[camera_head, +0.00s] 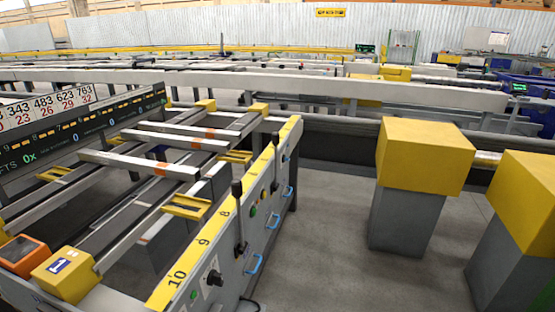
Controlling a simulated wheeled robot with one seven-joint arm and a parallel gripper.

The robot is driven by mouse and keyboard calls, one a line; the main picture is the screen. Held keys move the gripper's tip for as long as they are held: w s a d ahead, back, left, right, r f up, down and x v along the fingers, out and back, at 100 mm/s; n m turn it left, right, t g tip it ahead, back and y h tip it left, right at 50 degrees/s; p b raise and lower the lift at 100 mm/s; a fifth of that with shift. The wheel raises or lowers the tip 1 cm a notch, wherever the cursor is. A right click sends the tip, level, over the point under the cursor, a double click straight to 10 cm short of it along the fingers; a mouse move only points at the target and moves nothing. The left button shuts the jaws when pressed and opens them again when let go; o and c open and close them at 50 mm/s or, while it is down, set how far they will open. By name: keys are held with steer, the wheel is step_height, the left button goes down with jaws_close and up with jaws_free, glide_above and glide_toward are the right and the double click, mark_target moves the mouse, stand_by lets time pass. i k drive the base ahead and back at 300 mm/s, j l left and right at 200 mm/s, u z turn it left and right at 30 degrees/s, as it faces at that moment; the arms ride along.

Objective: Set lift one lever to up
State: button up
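Two black-handled levers stand on the side panel (229,262) of the runout table. The nearer lever (237,190) points up beside the yellow numbered strip (203,243), near the 9 and 8 marks. The farther lever (276,141) also points up, farther along the same panel. I cannot read a label that tells which one is lift one. A black knob (214,278) sits low on the near end of the panel. My gripper is not in view.
Blue handles (254,264) stick out from the panel. Grey floor (330,240) lies clear to its right. Two grey posts with yellow tops (424,155) (525,190) stand farther right. An orange-framed box (22,256) and a yellow box (65,274) sit at the table's near left.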

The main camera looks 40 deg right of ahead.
mark_target(275, 136)
steer(key=i+l+z, duration=0.15)
steer(key=i, duration=0.4)
steer(key=i+l+z, duration=0.1)
steer(key=i, duration=0.45)
steer(key=l, duration=0.1)
